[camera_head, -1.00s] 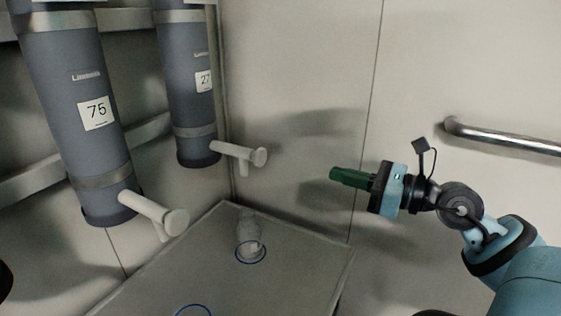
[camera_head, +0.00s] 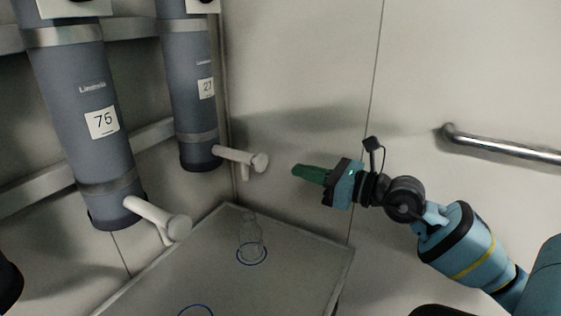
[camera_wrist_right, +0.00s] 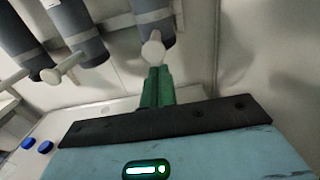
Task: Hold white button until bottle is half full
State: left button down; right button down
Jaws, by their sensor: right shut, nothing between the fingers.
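The right white button (camera_head: 260,162) is the round end of a white spout on the grey cylinder (camera_head: 188,95) labelled 27. A clear bottle (camera_head: 250,232) stands upright on the tray below that spout, inside a blue ring; I see no clear liquid level in it. My right gripper (camera_head: 296,171) has green fingers, shut and empty, just right of this button with a small gap in the head view. In the right wrist view the button (camera_wrist_right: 153,50) is just beyond the fingertips. Another white button (camera_head: 179,227) is on the cylinder (camera_head: 85,120) labelled 75. My left gripper is not visible.
The grey tray (camera_head: 290,285) has another blue ring (camera_head: 196,311) at its front. A metal rail (camera_head: 500,146) is fixed to the wall at right. Pale walls stand behind and beside the cylinders.

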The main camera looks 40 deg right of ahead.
aim_at(267, 160)
jog(key=p+x, duration=0.1)
jog(key=x, duration=0.3)
jog(key=shift+w+r, duration=0.1)
jog(key=shift+r, duration=0.05)
jog(key=shift+x, duration=1.05)
jog(key=shift+w, duration=0.1)
